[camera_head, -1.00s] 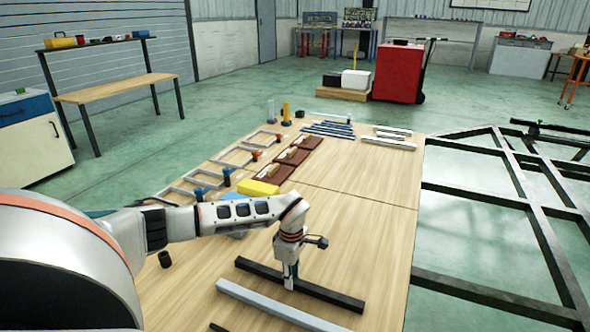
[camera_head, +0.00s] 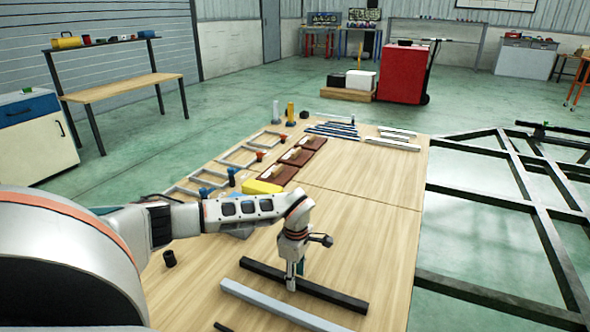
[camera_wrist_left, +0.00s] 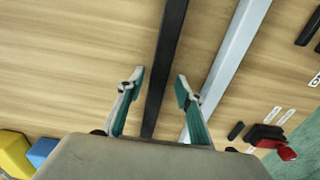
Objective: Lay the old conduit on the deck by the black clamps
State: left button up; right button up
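A long black bar (camera_head: 325,292) and a long light-grey bar (camera_head: 262,301) lie side by side on the wooden table (camera_head: 375,225). I cannot tell for certain which is the old conduit. My left gripper (camera_head: 295,283) points down at the black bar. In the left wrist view its two teal fingers (camera_wrist_left: 160,82) are open, one on each side of the black bar (camera_wrist_left: 168,60), apart from it. The grey bar (camera_wrist_left: 235,45) lies beyond the right finger. Small black pieces (camera_wrist_left: 311,27) lie near the right edge there; I cannot tell whether they are clamps. My right gripper is out of view.
A small black cylinder (camera_head: 169,258) and a yellow block (camera_head: 262,187) sit on the table's left side. Grey frames, brown boards (camera_head: 298,158) and blue bars (camera_head: 332,131) lie farther back. The black trailer frame (camera_head: 530,205) stands right of the table. The table's right-middle is clear.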

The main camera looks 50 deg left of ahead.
aim_at(297, 279)
pick_arm(q)
jog(key=r, duration=0.2)
jog(key=r+p, duration=0.1)
jog(key=r, duration=0.4)
jog(key=shift+w+p, duration=0.25)
jog(key=shift+p, duration=0.15)
jog(key=r, duration=0.1)
jog(key=r+p, duration=0.1)
jog(key=r, duration=0.2)
jog(key=shift+s, duration=0.25)
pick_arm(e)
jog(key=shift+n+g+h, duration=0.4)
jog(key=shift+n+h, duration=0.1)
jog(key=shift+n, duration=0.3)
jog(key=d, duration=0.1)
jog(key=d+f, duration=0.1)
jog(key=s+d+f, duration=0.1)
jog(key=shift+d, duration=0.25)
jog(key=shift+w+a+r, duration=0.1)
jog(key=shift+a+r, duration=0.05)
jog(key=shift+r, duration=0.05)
